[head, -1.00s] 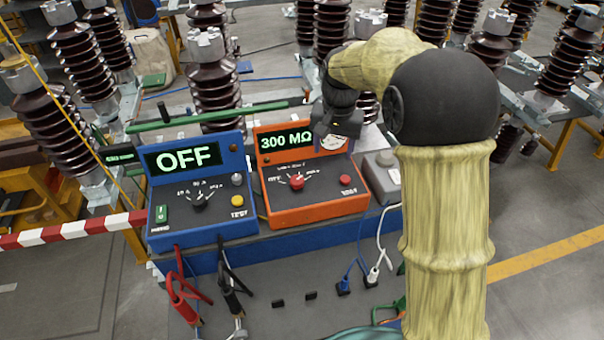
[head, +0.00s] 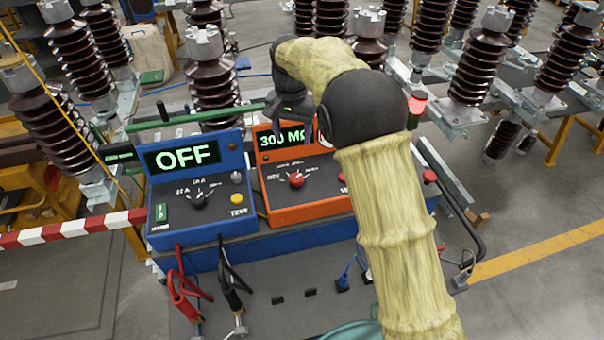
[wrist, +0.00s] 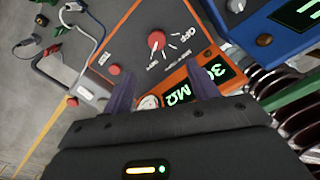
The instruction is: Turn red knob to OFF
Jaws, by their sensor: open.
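The orange meter (head: 308,208) stands on the blue bench, and its display reads 300 MΩ. Its red knob (head: 296,180) sits on the sloped dark panel, turned away from the OFF label at its left. In the wrist view the red knob (wrist: 157,40) shows just beyond the fingers, with OFF lettering beside it. My gripper (head: 290,140) is above the meter's display, behind the knob from the head camera. In the wrist view my gripper (wrist: 160,88) has its fingers apart with nothing between them, not touching the knob. My arm hides the meter's right side in the head view.
A blue meter (head: 205,226) reading OFF stands left of the orange one, with a black knob (head: 199,200). A grey box with a red button (wrist: 73,101) is beside the orange meter. Cables and clips hang in front. Insulator columns stand behind.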

